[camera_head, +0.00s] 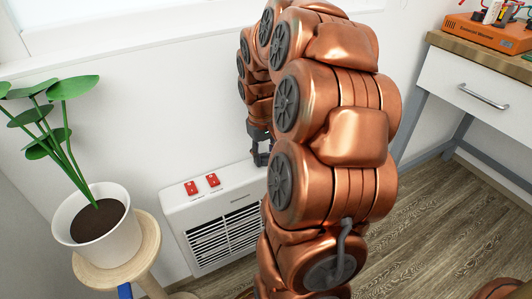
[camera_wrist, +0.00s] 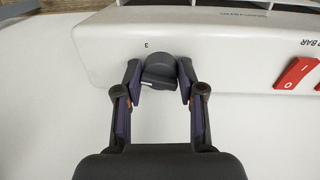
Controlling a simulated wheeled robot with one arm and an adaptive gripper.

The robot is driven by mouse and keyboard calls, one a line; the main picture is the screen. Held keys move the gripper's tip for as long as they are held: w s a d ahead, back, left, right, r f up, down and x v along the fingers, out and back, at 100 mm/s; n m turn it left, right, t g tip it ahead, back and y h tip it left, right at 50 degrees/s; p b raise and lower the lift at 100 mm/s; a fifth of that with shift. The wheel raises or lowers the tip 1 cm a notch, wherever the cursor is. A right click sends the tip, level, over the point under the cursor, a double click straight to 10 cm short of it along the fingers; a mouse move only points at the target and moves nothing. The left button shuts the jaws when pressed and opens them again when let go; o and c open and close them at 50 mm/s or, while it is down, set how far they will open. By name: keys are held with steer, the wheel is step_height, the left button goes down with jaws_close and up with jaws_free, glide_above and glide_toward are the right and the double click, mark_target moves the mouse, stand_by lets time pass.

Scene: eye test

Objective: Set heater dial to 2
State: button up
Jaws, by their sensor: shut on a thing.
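The heater (camera_head: 214,215) is a white box with a front grille, against the wall in the head view. Its top panel (camera_wrist: 200,35) fills the upper part of the wrist view. The dark grey dial (camera_wrist: 160,68) sits on this panel, with a short white mark on its lower left edge in the picture. An upside-down numeral 3 is printed above it; I see no other dial numerals. My gripper (camera_wrist: 159,80) is shut on the dial, one finger on each side. In the head view my gripper (camera_head: 262,148) is at the heater's right end, partly behind my arm, and the dial is hidden.
A potted plant (camera_head: 98,225) on a round wooden stand (camera_head: 148,240) is at the left. A workbench (camera_head: 475,85) with an orange device (camera_head: 487,33) is at the right.

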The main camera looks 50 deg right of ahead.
mark_target(262, 155)
steer(key=shift+a+f, duration=0.1)
stand_by(0.3)
steer(key=o, duration=1.1)
steer(key=shift+w+r, duration=0.1)
steer(key=shift+r, duration=0.1)
steer(key=shift+a+r, duration=0.15)
steer(key=shift+r, duration=2.8)
steer(key=shift+a+r, duration=0.15)
steer(key=shift+r, duration=2.75)
steer(key=shift+w, duration=0.1)
